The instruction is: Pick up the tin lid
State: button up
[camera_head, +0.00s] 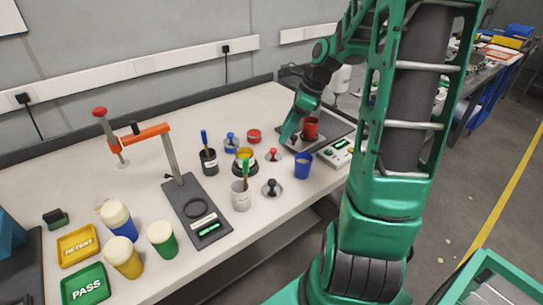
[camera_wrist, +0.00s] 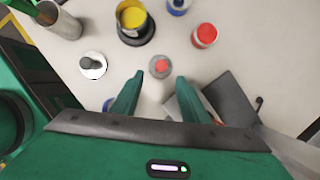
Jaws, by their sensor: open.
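Two light discs with knobs look like lids, and I cannot tell for certain which is the tin lid. One has a red knob and lies on the white bench (camera_head: 273,155); in the wrist view this red-knobbed disc (camera_wrist: 160,67) shows between and beyond my fingertips. The other disc has a black knob (camera_head: 271,188) and lies nearer the front edge; it is at the left of the wrist view (camera_wrist: 92,66). My gripper (camera_head: 289,131) is open and empty above the bench, its fingers apart (camera_wrist: 160,77). Its height over the red-knobbed disc is hard to judge.
Near the discs stand an open yellow tin (camera_head: 244,160), a red tin (camera_head: 253,136), a blue tin (camera_head: 231,144), a blue cup (camera_head: 304,166) and a grey brush pot (camera_head: 240,197). A red cup (camera_head: 310,129) and a small device (camera_head: 337,153) are to the right.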

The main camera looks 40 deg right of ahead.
aim_at(274, 149)
jog(key=shift+x, duration=4)
jog(key=shift+w, duration=0.15)
grip_shut()
jog(key=shift+r, duration=0.1)
